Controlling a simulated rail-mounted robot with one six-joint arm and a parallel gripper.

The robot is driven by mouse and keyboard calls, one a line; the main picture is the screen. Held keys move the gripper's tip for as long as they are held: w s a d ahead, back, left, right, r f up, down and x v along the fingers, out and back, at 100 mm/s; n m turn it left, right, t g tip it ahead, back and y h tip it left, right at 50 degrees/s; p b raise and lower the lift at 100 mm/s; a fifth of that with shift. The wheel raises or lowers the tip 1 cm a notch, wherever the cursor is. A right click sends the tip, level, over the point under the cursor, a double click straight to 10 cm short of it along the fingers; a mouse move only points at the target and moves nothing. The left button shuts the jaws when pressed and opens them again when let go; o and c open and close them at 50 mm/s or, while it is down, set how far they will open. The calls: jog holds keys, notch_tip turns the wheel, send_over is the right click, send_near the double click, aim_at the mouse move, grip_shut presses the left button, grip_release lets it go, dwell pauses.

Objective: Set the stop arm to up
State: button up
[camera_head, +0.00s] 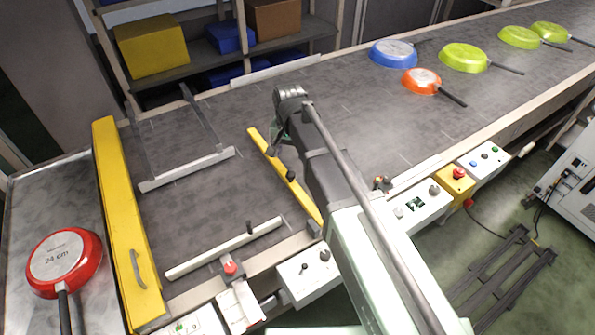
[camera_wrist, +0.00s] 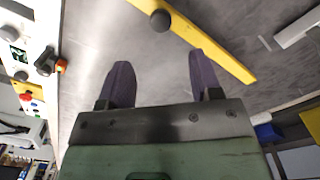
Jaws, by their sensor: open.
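The stop arm appears to be the yellow bar (camera_head: 305,199) with a dark knob, lying low and slanted across part of the grey belt. It also shows in the wrist view (camera_wrist: 222,55), with its round knob (camera_wrist: 160,20) ahead of the fingers. My gripper (camera_wrist: 162,80) is open, with two purple fingers apart and nothing between them. The bar and knob lie beyond the fingertips, with no contact visible. In the head view my arm reaches over the belt right beside the bar and hides my fingers.
A yellow gate (camera_head: 118,205) with a handle stands left, beside a red pan (camera_head: 65,262). A cream bar (camera_head: 225,248) and a grey frame (camera_head: 187,168) lie over the belt. Several pans, including a blue one (camera_head: 393,53), sit upper right. Control boxes (camera_head: 308,272) line the front edge.

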aim_at(290, 174)
notch_tip(290, 174, down, 10)
jog(key=b, duration=0.9)
jog(key=shift+r, duration=0.1)
grip_shut()
